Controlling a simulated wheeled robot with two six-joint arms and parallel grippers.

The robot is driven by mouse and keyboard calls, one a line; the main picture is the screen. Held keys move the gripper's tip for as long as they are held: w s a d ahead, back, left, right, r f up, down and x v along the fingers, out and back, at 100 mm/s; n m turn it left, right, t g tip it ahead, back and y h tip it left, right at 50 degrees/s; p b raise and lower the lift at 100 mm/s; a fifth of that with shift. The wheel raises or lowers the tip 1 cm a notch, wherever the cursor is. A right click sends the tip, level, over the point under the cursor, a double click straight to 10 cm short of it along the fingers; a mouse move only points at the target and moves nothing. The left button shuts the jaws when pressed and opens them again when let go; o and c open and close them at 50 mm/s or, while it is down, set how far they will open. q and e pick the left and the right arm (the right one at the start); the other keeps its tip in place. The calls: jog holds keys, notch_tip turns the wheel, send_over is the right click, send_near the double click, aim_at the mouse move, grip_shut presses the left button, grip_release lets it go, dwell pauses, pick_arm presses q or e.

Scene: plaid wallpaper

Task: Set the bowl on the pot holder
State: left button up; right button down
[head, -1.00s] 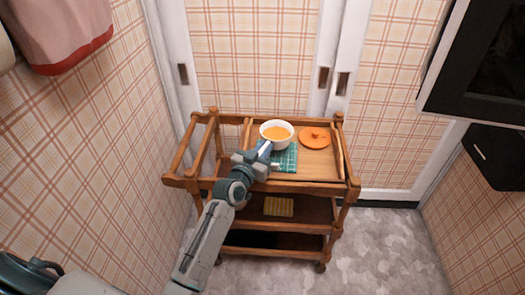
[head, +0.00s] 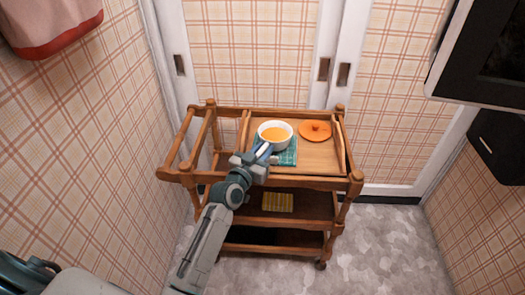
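A white bowl (head: 275,145) of orange soup is on the wooden cart's top, over the green checkered pot holder (head: 286,158). The pot holder shows at the bowl's near side and both flanks; the rest is hidden beneath the bowl. The bowl looks upright. I cannot tell whether its base fully touches the cloth. My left gripper (head: 264,150) is at the bowl's near left rim and appears shut on it; the fingertips are small and partly hidden. My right gripper is not in view.
An orange lid (head: 316,130) lies right of the bowl in the tray area of the wooden cart (head: 320,184). A yellow striped item (head: 278,202) is on the shelf below. Cart rails and posts surround the top. The tray's right front is clear.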

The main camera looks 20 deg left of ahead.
pick_arm(q)
jog(key=shift+o, duration=0.9)
jog(key=shift+r, duration=0.1)
jog(key=shift+r, duration=0.1)
jog(key=s+a, duration=0.2)
jog(key=s, duration=1)
jog(key=shift+p, duration=0.3)
